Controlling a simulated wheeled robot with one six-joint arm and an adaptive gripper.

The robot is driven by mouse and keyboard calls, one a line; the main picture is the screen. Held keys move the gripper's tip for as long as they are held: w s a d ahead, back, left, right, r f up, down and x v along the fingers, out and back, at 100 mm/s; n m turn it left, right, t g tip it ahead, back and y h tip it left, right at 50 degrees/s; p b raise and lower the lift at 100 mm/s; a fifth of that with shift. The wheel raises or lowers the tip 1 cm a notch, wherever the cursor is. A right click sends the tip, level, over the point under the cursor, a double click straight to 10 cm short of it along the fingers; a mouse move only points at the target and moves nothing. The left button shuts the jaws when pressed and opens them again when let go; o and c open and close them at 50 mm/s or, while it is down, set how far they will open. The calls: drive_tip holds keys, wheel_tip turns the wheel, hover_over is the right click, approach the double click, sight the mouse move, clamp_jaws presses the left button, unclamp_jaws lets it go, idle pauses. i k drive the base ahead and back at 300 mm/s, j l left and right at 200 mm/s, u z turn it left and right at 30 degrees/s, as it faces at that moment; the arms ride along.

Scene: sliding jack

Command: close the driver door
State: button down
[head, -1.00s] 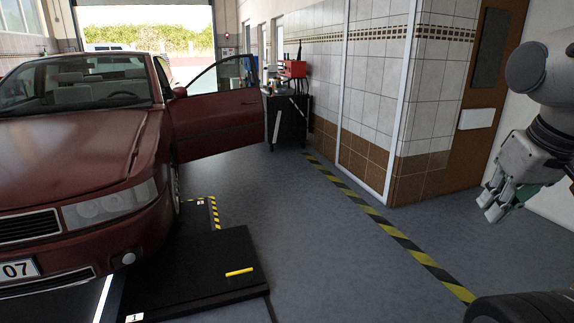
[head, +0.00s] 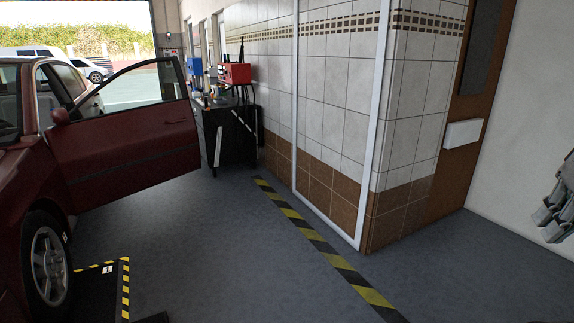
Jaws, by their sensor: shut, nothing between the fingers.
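The driver door (head: 125,145) of the red car (head: 25,170) stands wide open in the head view. It swings out to the right from its hinge near the front of the cabin, and its free edge is close to the black tool cart. My gripper (head: 548,226) is at the right edge, partly cut off by the frame. It looks shut and empty, well apart from the door, with open floor between them.
A black tool cart (head: 232,140) with a red box (head: 234,74) stands behind the door's free edge. A tiled wall corner (head: 375,200) juts out in the middle right. A black lift platform (head: 98,292) lies beside the front wheel. Grey floor (head: 210,250) is clear between.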

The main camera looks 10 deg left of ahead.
sight(102, 160)
drive_tip(key=i+j+u, duration=0.2)
drive_tip(key=i, duration=0.4)
drive_tip(key=i+u, duration=0.2)
drive_tip(key=i, duration=0.45)
drive_tip(key=i+l+u, duration=0.2)
drive_tip(key=i, duration=0.4)
drive_tip(key=i+l+u, duration=0.2)
drive_tip(key=i, duration=0.45)
drive_tip(key=i+u, duration=0.2)
drive_tip(key=i, duration=0.4)
drive_tip(key=i+u, duration=0.2)
drive_tip(key=i, duration=0.35)
drive_tip(key=i+l+u, duration=0.15)
drive_tip(key=i, duration=0.45)
drive_tip(key=i+l+u, duration=0.2)
drive_tip(key=i, duration=0.35)
drive_tip(key=i+l+u, duration=0.4)
drive_tip(key=i+l, duration=0.15)
drive_tip(key=i+l+u, duration=0.35)
drive_tip(key=i+l, duration=0.15)
drive_tip(key=l, duration=0.2)
